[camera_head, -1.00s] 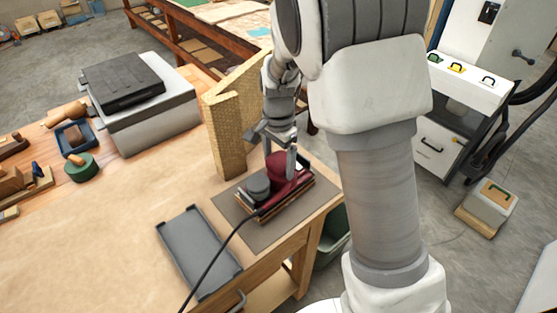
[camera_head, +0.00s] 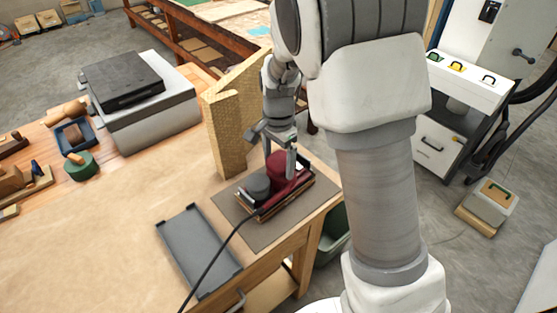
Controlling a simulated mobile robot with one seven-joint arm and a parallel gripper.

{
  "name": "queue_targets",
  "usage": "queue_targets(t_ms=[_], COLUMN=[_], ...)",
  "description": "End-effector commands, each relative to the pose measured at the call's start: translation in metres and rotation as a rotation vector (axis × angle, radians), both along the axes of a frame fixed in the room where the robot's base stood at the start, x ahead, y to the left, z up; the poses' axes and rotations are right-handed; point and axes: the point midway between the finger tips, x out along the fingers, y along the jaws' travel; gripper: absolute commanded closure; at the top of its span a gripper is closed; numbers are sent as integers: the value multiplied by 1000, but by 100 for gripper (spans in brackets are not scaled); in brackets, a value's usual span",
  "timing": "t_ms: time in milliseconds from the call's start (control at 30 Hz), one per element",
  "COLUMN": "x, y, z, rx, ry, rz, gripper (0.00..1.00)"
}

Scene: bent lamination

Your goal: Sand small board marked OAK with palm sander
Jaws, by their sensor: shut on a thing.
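The palm sander (camera_head: 285,179) is dark red with a grey round part at its left and a black cord. It sits on a small wooden board (camera_head: 300,201), whose edge shows below it; any OAK marking is hidden. The board lies on a dark grey mat (camera_head: 237,214) near the right corner of the workbench. My gripper (camera_head: 282,158) reaches down from above and is shut on the sander's red body. The far finger is partly hidden by the sander and the wrist.
A grey tray (camera_head: 187,248) lies left of the mat, with the cord (camera_head: 212,262) crossing beside it. An upright bent wooden piece (camera_head: 226,135) stands close behind the sander. A grey box machine (camera_head: 150,112) and hand tools are at the left. The bench's middle (camera_head: 120,215) is clear.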

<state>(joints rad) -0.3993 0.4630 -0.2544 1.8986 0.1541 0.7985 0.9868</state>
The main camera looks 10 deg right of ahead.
Motion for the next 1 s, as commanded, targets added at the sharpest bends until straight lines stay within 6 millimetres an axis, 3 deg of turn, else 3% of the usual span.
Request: queue_targets(t_ms=[1000], x=[7], y=[-10], z=[-1], rx=[-1], ry=[-2], rz=[-1], gripper=[100])
